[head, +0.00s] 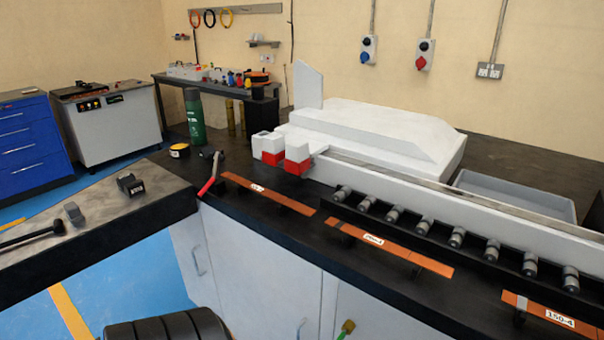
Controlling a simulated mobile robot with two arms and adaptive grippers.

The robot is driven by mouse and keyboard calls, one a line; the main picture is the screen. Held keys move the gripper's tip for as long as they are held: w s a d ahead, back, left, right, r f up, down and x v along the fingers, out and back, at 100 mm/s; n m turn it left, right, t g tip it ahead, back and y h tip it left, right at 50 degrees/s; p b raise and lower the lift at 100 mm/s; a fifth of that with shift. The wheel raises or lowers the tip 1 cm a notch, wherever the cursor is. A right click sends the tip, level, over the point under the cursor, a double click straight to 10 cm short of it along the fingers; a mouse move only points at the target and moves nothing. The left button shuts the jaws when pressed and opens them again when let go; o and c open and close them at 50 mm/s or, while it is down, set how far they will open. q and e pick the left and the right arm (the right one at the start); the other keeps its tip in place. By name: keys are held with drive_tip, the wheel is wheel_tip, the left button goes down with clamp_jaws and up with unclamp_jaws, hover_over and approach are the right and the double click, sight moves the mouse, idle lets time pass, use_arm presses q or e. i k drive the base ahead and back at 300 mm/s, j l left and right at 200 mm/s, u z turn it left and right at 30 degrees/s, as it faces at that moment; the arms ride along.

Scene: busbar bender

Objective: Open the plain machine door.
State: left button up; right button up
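White machine doors line the front below the black worktop. A third white panel (375,318) to the right carries a small green and yellow fitting (346,328). The doors' lower parts are cut off by the picture's bottom edge. I cannot tell which one is the plain door. Neither of my grippers is in view.
A dark-topped bench (100,225) juts out at the left with tools on it. The worktop holds orange bars (268,193), a roller track (456,237) and a green bottle (194,116). Blue floor (130,280) is clear before the leftmost door.

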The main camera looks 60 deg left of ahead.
sight(266, 292)
drive_tip(key=u, duration=2.15)
drive_tip(key=k+j, duration=0.05)
